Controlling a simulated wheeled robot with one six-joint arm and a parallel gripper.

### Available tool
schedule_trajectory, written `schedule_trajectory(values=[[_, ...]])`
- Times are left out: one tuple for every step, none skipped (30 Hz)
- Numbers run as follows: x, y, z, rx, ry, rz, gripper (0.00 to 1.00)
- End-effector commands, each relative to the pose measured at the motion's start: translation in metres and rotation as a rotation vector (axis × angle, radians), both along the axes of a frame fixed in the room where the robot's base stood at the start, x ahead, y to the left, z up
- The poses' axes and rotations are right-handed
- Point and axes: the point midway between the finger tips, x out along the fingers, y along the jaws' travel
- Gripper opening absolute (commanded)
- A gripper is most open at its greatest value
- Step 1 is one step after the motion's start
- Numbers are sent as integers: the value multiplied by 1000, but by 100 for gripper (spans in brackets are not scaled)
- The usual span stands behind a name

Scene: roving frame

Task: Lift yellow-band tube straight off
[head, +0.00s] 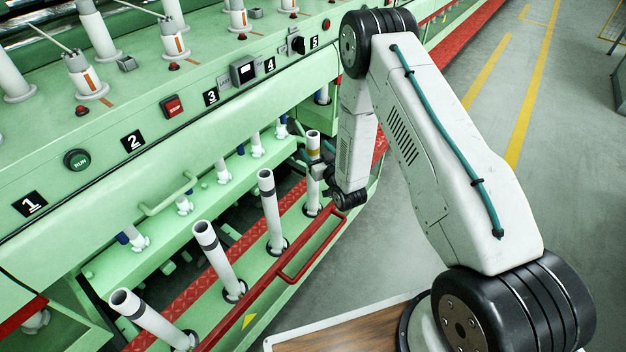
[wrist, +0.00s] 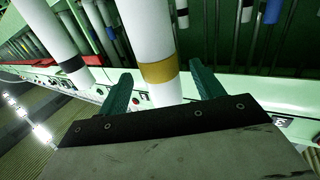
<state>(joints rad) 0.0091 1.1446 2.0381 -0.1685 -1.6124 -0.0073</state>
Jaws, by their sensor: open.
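The yellow-band tube (head: 313,142) is a white tube with a yellow band, standing in the machine's lower row, farthest from me in the head view. My gripper (head: 317,158) is at the tube's upper part in the head view. In the wrist view my gripper (wrist: 160,72) is open, with a finger on either side of the tube and visible gaps. The tube's foot (head: 312,208) shows below my wrist.
Black-banded white tubes stand nearer in the same row, such as one tube (head: 270,205) beside it; a black-banded tube (wrist: 60,40) is also left in the wrist view. A red rail (head: 310,247) runs along the front.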

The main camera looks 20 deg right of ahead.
Motion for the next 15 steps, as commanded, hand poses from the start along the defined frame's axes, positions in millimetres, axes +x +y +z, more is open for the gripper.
schedule_trajectory(values=[[7, 1, 2, 0, -3, 1, 67], [11, 2, 3, 0, -2, 1, 67], [18, 3, 5, 0, -3, 1, 67], [22, 4, 6, 0, -2, 1, 67], [27, 5, 7, 0, -2, 1, 67], [32, 6, 6, 0, -2, 1, 67], [36, 6, 5, 1, -1, 1, 67], [39, 7, 5, 0, -1, 0, 67], [42, 7, 6, 0, -1, 0, 67], [43, 7, 6, 0, 0, 0, 67], [44, 7, 5, 1, 0, 0, 67], [45, 7, 5, 1, 1, -1, 67], [45, 7, 5, 1, 1, -1, 67], [45, 7, 5, 1, 1, -1, 67], [45, 7, 5, 1, 1, -1, 67]])
